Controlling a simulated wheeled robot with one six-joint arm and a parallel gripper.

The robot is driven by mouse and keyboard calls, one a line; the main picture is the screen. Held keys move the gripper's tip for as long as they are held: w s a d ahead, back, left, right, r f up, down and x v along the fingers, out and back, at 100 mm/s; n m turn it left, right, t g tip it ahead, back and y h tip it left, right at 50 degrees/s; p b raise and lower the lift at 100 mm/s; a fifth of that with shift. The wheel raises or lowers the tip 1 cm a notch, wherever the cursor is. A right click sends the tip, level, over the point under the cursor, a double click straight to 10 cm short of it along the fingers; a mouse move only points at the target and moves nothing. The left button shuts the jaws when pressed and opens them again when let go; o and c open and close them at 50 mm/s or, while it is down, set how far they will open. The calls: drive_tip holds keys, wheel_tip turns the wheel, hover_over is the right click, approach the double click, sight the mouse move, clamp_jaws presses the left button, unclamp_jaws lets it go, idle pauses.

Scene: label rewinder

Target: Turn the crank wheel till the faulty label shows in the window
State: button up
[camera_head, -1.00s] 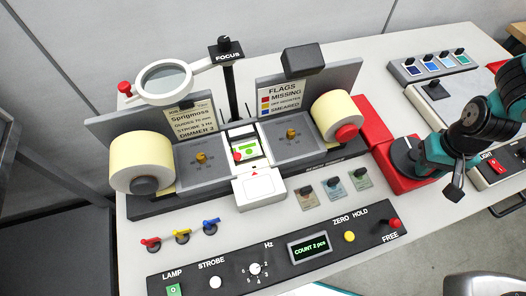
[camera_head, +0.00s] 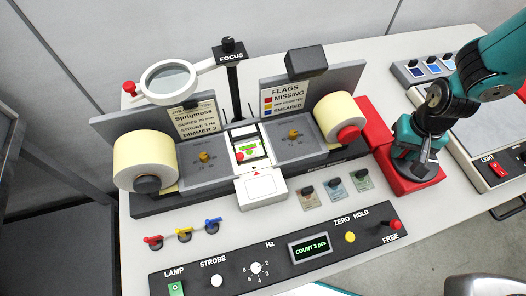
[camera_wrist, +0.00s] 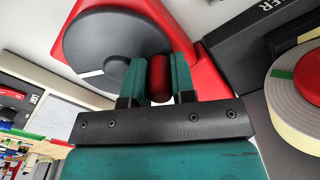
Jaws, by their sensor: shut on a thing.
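The crank wheel (camera_wrist: 100,40) is a dark disc with a white mark near its edge, on a red housing (camera_head: 374,150). In the wrist view my gripper (camera_wrist: 157,75) is shut on the red crank handle (camera_wrist: 159,80), one finger on each side. In the head view my gripper (camera_head: 417,168) covers most of the wheel. The window (camera_head: 249,149) sits between the two spindle plates and shows a white label with green and red marks. The counter display (camera_head: 309,248) reads COUNT 3 pcs.
A cream label roll (camera_head: 145,158) is at the left and another (camera_head: 337,115) at the right, beside the housing. A flags sign (camera_head: 286,92) lists missing and smeared. The control panel (camera_head: 200,270) runs along the front.

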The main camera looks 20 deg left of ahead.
drive_tip(key=shift+s, duration=0.1)
idle(0.7)
drive_tip(key=o, duration=0.8)
drive_tip(key=shift+c, duration=0.2)
wheel_tip(320, 180, up, 9)
drive_tip(key=p, duration=0.7)
